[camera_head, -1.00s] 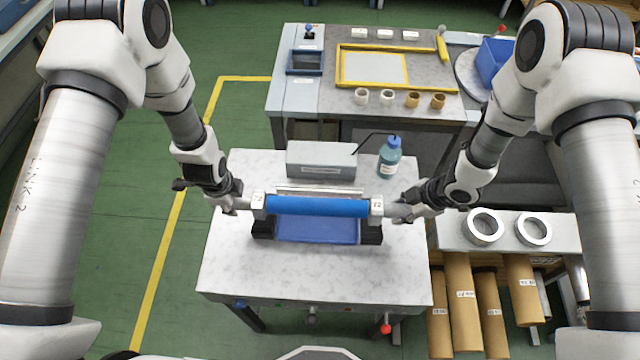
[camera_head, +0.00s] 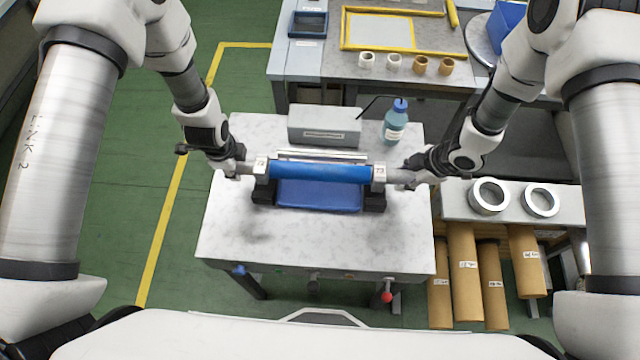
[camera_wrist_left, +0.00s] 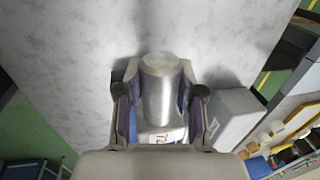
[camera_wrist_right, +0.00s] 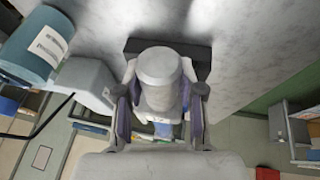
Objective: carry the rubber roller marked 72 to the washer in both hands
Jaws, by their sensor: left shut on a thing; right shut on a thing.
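The blue rubber roller (camera_head: 320,172) lies level across the marble-topped table, over a blue tray (camera_head: 318,197) and between two dark supports (camera_head: 374,202). Pale labelled blocks show at its ends; the right label is too small to read surely. I cannot tell whether the roller rests on the supports. My left gripper (camera_head: 240,168) is shut on its left metal end, which shows in the left wrist view (camera_wrist_left: 160,85). My right gripper (camera_head: 405,177) is shut on its right end, seen in the right wrist view (camera_wrist_right: 160,68). I cannot identify the washer surely.
Behind the roller stand a grey box (camera_head: 324,126) and a teal bottle (camera_head: 395,122). The table's front (camera_head: 315,245) is clear. Right of it, a low bench holds two metal rings (camera_head: 489,196), with brown tubes (camera_head: 466,275) below. Green floor lies left.

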